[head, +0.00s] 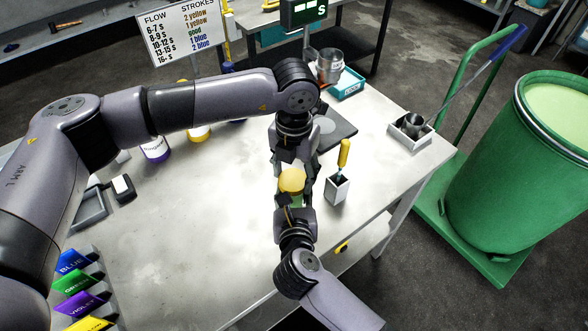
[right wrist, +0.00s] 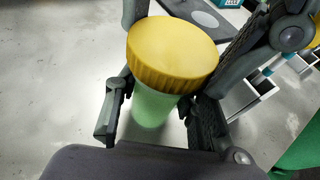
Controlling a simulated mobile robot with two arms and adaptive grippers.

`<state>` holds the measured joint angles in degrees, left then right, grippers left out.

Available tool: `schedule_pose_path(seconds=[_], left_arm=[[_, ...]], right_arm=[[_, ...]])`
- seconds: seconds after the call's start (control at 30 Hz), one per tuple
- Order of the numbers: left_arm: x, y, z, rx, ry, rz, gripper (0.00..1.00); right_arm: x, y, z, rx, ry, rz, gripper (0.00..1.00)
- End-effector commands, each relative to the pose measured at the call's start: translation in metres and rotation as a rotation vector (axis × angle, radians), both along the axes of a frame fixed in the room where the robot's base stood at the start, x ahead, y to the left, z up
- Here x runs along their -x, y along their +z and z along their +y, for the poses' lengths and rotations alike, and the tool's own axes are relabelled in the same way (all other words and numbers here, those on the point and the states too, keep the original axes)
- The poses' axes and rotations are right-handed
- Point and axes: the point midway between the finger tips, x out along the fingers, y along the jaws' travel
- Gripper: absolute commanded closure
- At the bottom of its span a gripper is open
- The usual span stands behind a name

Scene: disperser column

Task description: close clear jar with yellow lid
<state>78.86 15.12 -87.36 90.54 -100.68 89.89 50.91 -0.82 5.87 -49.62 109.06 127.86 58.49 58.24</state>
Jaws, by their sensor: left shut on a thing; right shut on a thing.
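The clear jar (right wrist: 152,106), with green contents, stands over the table in the right wrist view. It is mostly hidden in the head view, where a green bit shows under the lid. The yellow lid (right wrist: 172,52), ribbed at the rim, is on the jar's mouth; it also shows in the head view (head: 291,181). I cannot tell whether it is fully seated. My right gripper (right wrist: 158,118) is shut on the jar body, one finger on each side. My left gripper (head: 291,168) comes from the far side and is shut on the lid, its fingers flanking it.
A small grey holder (head: 337,189) with a yellow-handled tool stands close right of the jar. A dark flat plate (head: 338,132) lies behind. Colour-labelled bins (head: 84,285) are at the left. A green drum (head: 520,160) stands right of the table.

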Motion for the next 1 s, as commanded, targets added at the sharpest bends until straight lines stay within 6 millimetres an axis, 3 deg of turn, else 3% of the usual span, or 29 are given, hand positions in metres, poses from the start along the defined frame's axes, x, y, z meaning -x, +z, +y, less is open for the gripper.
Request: schedule_pose_path(seconds=[0.17,0.5,0.83,0.87,1.0], left_arm=[[0.0002,0.0003,-0.0005,0.000,-0.081,0.000,0.61],[0.0020,0.0007,-0.0024,0.001,-0.532,0.002,0.61],[0.0021,0.0007,-0.0027,0.001,-0.570,0.001,0.61],[0.0021,0.0007,-0.0027,0.001,-0.569,0.001,0.47],[0.0021,0.0006,-0.0027,0.001,-0.569,0.001,0.38]], right_arm=[[0.0002,-0.0005,0.0000,0.000,0.000,0.001,1.00],[0.0001,-0.0007,-0.0002,0.000,-0.001,0.002,1.00],[0.0002,-0.0011,-0.0004,0.000,-0.001,0.003,1.00],[0.0002,-0.0011,-0.0004,0.000,-0.001,0.003,1.00],[0.0002,-0.0012,-0.0005,0.001,-0.001,0.003,1.00]])
